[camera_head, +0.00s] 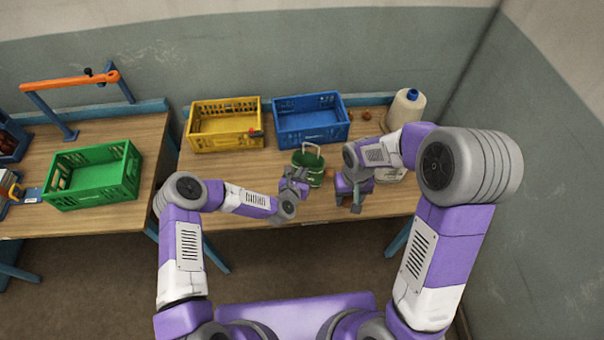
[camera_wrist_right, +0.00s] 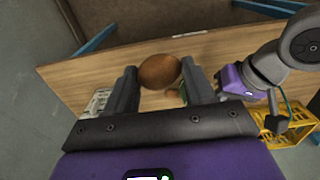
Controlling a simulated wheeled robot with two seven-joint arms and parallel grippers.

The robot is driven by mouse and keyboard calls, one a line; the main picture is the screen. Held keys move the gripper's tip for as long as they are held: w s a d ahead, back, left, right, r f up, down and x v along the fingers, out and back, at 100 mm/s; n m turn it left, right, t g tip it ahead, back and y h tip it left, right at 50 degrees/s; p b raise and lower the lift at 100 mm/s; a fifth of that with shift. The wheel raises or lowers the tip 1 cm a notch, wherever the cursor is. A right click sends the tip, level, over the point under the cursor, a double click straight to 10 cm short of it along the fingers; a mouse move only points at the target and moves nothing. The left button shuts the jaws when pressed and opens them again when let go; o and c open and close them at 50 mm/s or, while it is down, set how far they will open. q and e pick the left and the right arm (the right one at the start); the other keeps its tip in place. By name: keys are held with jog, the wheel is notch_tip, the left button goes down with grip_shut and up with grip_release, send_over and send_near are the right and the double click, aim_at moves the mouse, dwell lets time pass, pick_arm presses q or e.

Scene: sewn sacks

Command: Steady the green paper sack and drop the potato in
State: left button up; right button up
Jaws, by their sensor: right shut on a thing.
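The green paper sack (camera_head: 315,171) stands on the right-hand table in the head view, with a pale loop at its top. My left gripper (camera_head: 293,187) is at the sack's left side; whether its fingers are open or touch the sack is too small to tell. My right gripper (camera_head: 356,200) is to the right of the sack, apart from it. In the right wrist view it is shut on the brown potato (camera_wrist_right: 158,71), held between its fingertips. The potato is hidden in the head view. A sliver of green shows beside the right finger in the wrist view.
A yellow crate (camera_head: 225,145) and a blue crate (camera_head: 311,138) stand behind the sack. A green crate (camera_head: 93,195) is on the left table. The right table's front left is clear.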

jog(key=w+a+m, duration=0.2)
jog(key=w+m, duration=0.1)
jog(key=w, duration=1)
jog(key=m, duration=0.2)
send_over(308, 155)
jog(key=s, duration=0.3)
jog(key=shift+a+f, duration=0.15)
jog(key=shift+f, duration=1.15)
jog(key=shift+a+f, duration=0.1)
jog(key=shift+f, duration=1.2)
jog(key=shift+f, duration=0.2)
jog(key=shift+f, duration=2.1)
jog(key=o, duration=1)
